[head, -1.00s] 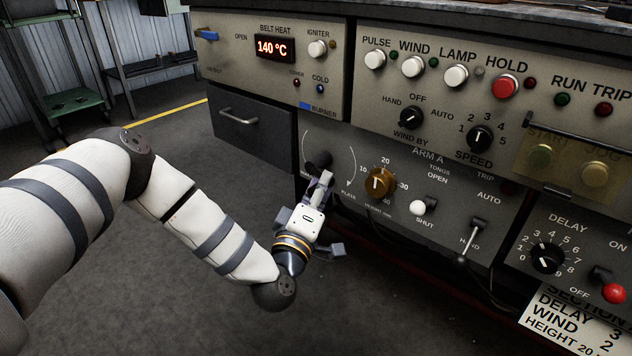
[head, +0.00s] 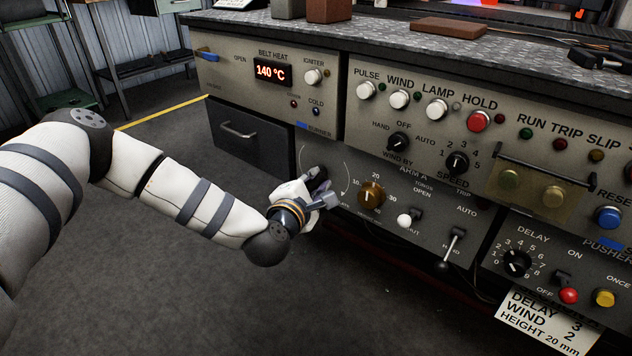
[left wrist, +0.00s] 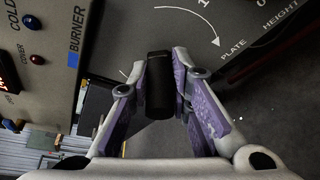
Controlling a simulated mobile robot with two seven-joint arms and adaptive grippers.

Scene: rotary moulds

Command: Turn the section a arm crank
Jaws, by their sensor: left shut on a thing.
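The section a arm crank is on the grey ARM A panel (head: 424,205), left of the brown height dial (head: 371,195), beside a curved arrow. In the left wrist view its black handle (left wrist: 158,82) stands between my two purple-lined fingers. My left gripper (head: 322,187) is shut on this handle, close to the panel. In the head view the gripper hides most of the crank, and only a little dark part shows. In the left wrist view the arrow (left wrist: 205,20) curves towards the word PLATE. My right gripper is in neither view.
A drawer (head: 250,140) with a handle is at the left. The floor (head: 180,290) in front is clear.

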